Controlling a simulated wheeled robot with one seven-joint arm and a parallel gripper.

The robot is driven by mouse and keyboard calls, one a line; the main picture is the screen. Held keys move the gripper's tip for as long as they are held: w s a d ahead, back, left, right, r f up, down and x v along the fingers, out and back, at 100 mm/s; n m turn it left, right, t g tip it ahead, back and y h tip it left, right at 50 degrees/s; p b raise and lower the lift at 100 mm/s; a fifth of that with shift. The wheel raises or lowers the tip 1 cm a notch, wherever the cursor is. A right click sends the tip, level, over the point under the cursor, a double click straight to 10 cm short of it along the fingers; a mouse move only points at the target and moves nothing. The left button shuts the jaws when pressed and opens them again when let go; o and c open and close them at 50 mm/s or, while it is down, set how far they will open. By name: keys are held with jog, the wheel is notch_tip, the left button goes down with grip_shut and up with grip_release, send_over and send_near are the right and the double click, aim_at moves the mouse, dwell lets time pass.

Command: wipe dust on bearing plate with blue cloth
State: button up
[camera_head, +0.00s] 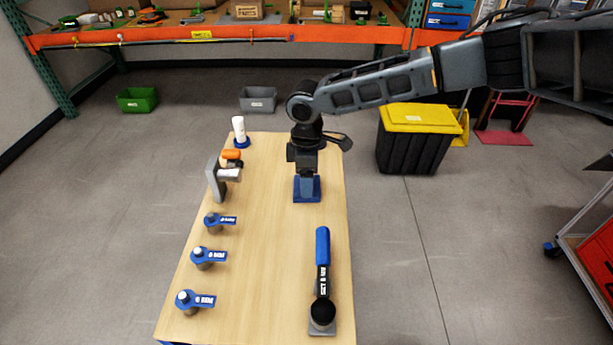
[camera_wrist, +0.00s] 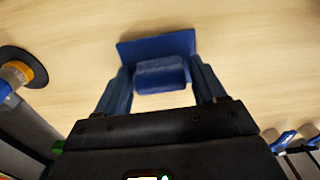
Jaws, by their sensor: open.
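The blue cloth (camera_head: 314,195) lies on the wooden table under my gripper (camera_head: 307,182). In the wrist view the cloth (camera_wrist: 140,48) is a flat blue square with a raised blue block on it. My gripper (camera_wrist: 161,78) is open, with one finger on each side of the raised block and a gap on both sides. A grey plate (camera_head: 331,330) lies at the table's near right edge. A black round part and a blue-handled tool are over it. I cannot tell whether this is the bearing plate, and no dust is discernible.
The wooden table (camera_head: 262,240) has clear room in its middle. Several blue-tagged pieces (camera_head: 208,256) line its left side. A grey bracket (camera_head: 216,181) and a white bottle (camera_head: 239,130) stand behind them. A black bin with a yellow lid (camera_head: 420,117) stands on the floor.

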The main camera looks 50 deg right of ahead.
jog(key=shift+r+p, duration=0.35)
jog(key=shift+p, duration=0.2)
jog(key=shift+c, duration=0.3)
jog(key=c, duration=0.8)
notch_tip(320, 180, up, 2)
jog(key=shift+p, duration=1)
jog(key=shift+r, duration=1.95)
